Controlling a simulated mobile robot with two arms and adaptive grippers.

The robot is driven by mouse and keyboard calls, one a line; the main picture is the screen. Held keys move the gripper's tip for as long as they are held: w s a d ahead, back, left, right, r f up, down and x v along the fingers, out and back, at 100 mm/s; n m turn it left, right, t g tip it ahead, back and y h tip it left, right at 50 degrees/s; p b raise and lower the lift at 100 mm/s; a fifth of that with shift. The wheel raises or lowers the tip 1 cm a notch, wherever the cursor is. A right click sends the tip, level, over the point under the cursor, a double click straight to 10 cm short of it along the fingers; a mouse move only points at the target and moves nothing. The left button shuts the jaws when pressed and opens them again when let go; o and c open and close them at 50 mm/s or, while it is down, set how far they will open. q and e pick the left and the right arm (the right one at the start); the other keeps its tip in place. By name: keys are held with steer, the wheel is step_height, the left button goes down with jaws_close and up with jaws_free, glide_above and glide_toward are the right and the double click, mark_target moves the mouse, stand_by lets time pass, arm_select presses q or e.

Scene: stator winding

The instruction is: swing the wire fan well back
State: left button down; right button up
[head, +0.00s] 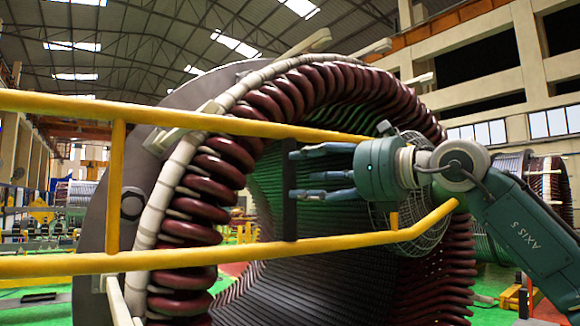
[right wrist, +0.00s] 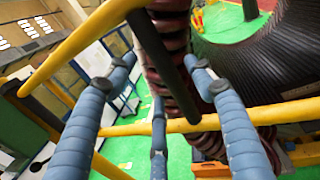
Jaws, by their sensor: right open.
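The wire fan (head: 415,246), a round grey wire cage, shows in the head view right of centre, in front of the big stator's maroon coils (head: 345,85). My right gripper and forearm hide part of it. My right gripper (head: 293,175) points left with its three blue-grey fingers spread open. A dark upright bar (head: 290,215) stands at its fingertips. In the right wrist view the dark bar (right wrist: 162,62) runs between the open fingers of the gripper (right wrist: 160,78), which are not closed on it. My left gripper is not in view.
Two yellow rails, an upper one (head: 60,102) and a lower one (head: 60,265), cross in front of the stator near my right gripper. A yellow post (head: 115,185) joins them at left. Whether they connect to the fan is unclear. Green floor lies beyond.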

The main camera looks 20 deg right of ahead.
mark_target(291, 177)
steer(key=p+x, duration=0.1)
steer(key=x, duration=0.3)
steer(key=shift+w+a, duration=0.25)
steer(key=shift+w, duration=0.05)
steer(key=shift+w+a+f+p, duration=0.2)
steer(key=shift+w+a+p, duration=0.2)
steer(key=shift+w, duration=0.25)
steer(key=shift+s+d, duration=0.15)
steer(key=shift+d, duration=0.1)
steer(key=c, duration=1.3)
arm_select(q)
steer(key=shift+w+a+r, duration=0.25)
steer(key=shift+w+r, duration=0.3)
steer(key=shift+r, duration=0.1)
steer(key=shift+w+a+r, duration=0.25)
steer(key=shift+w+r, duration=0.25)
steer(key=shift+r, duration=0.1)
arm_select(e)
jaws_close()
